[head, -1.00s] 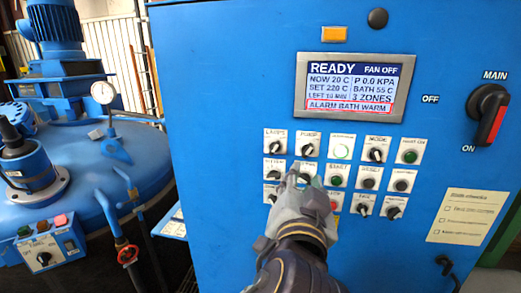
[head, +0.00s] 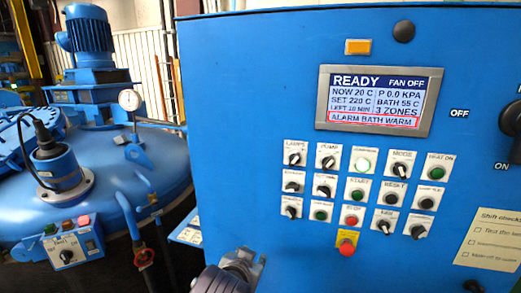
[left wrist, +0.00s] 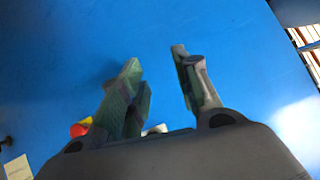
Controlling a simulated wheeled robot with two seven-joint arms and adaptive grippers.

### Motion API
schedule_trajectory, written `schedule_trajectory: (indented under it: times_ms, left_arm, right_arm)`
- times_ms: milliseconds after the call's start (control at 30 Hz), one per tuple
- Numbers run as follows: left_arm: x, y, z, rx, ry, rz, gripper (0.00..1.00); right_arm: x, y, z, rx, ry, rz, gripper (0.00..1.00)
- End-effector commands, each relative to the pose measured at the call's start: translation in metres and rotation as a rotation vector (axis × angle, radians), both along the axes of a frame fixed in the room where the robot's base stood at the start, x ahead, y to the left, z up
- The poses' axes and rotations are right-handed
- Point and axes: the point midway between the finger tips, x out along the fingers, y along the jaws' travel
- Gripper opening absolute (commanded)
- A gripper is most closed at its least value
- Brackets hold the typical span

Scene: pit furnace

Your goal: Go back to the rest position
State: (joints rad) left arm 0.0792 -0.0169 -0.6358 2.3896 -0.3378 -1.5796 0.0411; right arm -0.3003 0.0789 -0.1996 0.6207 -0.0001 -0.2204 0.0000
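My left gripper (head: 250,262) shows at the bottom edge of the head view, low in front of the blue cabinet (head: 260,100). It is below and left of the control buttons and apart from them. In the left wrist view its two fingers (left wrist: 157,60) stand apart with only blue surface between them, so it is open and empty. My right gripper is not in view. The cabinet's screen (head: 374,101) reads READY, FAN OFF and ALARM BATH WARM. A round button (head: 363,165) in the top row glows pale green.
A red emergency stop (head: 346,248) sits below the button rows. The main switch (head: 512,118) is cut off at the right edge. At left stand a blue vessel lid (head: 120,180) with a motor, a gauge (head: 129,100) and a small control box (head: 66,248).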

Motion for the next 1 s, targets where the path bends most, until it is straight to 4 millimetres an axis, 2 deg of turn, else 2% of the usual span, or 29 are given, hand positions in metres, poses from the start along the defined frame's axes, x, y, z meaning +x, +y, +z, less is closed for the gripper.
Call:
schedule_trajectory:
  times_ms: [100,500,800,1000]
  left_arm:
    - [-0.006,0.019,-0.031,-0.007,0.073,0.025,0.32]
    - [-0.043,0.083,-0.121,-0.023,0.292,0.102,0.32]
    - [-0.085,0.131,-0.178,-0.024,0.445,0.164,0.32]
    - [-0.115,0.159,-0.207,-0.021,0.530,0.198,0.32]
  right_arm:
    - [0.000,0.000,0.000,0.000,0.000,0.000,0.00]
    - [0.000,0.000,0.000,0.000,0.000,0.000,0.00]
    - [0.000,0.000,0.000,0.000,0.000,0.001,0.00]
    - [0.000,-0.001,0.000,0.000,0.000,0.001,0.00]
